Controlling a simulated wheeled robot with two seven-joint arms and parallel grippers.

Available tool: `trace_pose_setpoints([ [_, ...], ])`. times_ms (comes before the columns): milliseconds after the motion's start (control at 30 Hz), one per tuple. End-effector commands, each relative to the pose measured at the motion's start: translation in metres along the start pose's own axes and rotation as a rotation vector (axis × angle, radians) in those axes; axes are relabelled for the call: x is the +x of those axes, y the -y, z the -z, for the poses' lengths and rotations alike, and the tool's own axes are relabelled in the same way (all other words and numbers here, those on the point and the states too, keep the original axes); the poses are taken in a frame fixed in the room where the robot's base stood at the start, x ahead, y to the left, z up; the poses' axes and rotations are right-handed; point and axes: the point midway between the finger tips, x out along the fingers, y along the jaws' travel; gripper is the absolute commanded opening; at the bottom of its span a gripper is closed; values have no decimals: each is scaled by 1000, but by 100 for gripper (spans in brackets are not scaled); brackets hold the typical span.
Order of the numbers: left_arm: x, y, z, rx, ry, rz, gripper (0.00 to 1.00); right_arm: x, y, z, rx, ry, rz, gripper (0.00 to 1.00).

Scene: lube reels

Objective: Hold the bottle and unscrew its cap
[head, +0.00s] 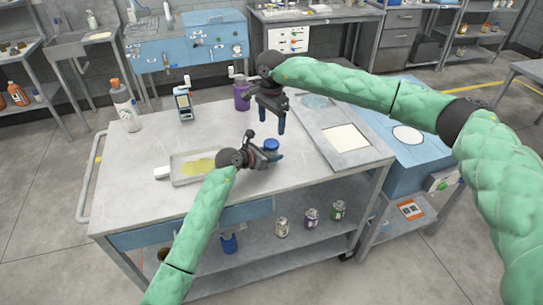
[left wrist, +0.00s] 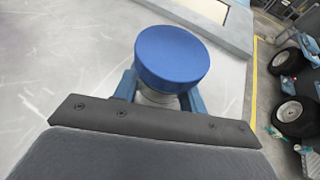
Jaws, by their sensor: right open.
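The bottle is mostly hidden by my left gripper. Its round blue cap (head: 271,144) shows above the fingers in the head view and large in the left wrist view (left wrist: 172,58). A bit of its pale body (left wrist: 158,97) shows under the cap between the blue fingers. My left gripper (head: 270,156) is shut on the bottle just below the cap, low over the table. My right gripper (head: 272,123) points down above the cap, open and empty, with a finger toward each side and a gap between it and the cap.
The tabletop (head: 140,155) carries a tray with yellow liquid (head: 194,167), a white bottle with an orange top (head: 124,105), a handheld device (head: 184,103) and a purple container (head: 242,94). A flat panel (head: 345,138) lies to the right. The table's front left is clear.

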Motion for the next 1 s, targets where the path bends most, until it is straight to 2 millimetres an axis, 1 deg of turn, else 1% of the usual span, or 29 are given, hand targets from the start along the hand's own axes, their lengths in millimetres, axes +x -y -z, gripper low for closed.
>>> trace_pose_setpoints([
  [33, 0, 0, 0, 0, 0, 0, 20, 0, 0, 0, 0, 0, 0, 76],
  [133, 0, 0, 0, 0, 0, 0, 1, 0, 0, 0, 0, 0, 0, 76],
  [167, 0, 0, 0, 0, 0, 0, 0, 0, 0, 0, 0, 0, 0, 76],
  [333, 0, 0, 0, 0, 0, 0, 0, 0, 0, 0, 38, 2, 1, 76],
  [467, 0, 0, 0, 0, 0, 0, 0, -1, 2, -1, 150, 7, 3, 76],
  [1000, 0, 0, 0, 0, 0, 0, 0, -6, 8, -3, 924, 47, 4, 76],
])
